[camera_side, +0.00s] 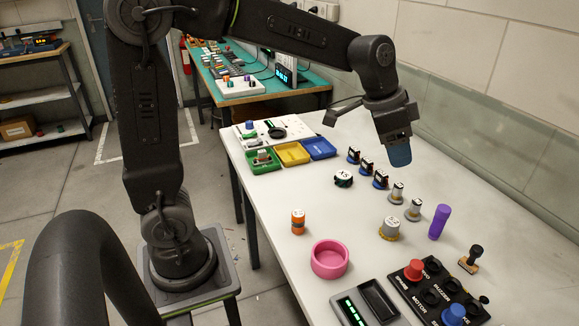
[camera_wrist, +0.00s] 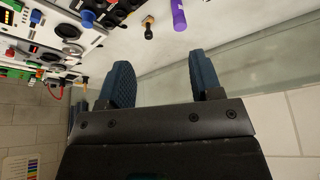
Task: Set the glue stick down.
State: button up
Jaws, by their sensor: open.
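The glue stick (camera_side: 439,222), a purple cylinder, stands upright on the white table near its far right edge. It also shows in the wrist view, where the purple stick (camera_wrist: 178,14) is cut off by the top edge. My gripper (camera_side: 398,154) is above the table, up and to the left of the glue stick in the side view, and apart from it. In the wrist view my gripper's two blue fingers (camera_wrist: 162,80) are spread with nothing between them.
A stamp (camera_side: 471,259) stands right of the glue stick, and grey-based knobs (camera_side: 413,210) stand to its left. A black panel (camera_side: 440,290) with red and blue knobs is in front. A pink bowl (camera_side: 330,259) and orange cylinder (camera_side: 298,222) stand nearer. The wall is close behind.

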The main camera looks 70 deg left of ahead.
jog(key=s+a+n+y, duration=0.1)
jog(key=s+n, duration=0.1)
jog(key=s, duration=0.8)
jog(key=s+a+f+n+t+y, duration=0.1)
jog(key=s+n, duration=0.2)
jog(key=s, duration=0.7)
jog(key=shift+s+a+n, duration=0.25)
jog(key=shift+n, duration=0.05)
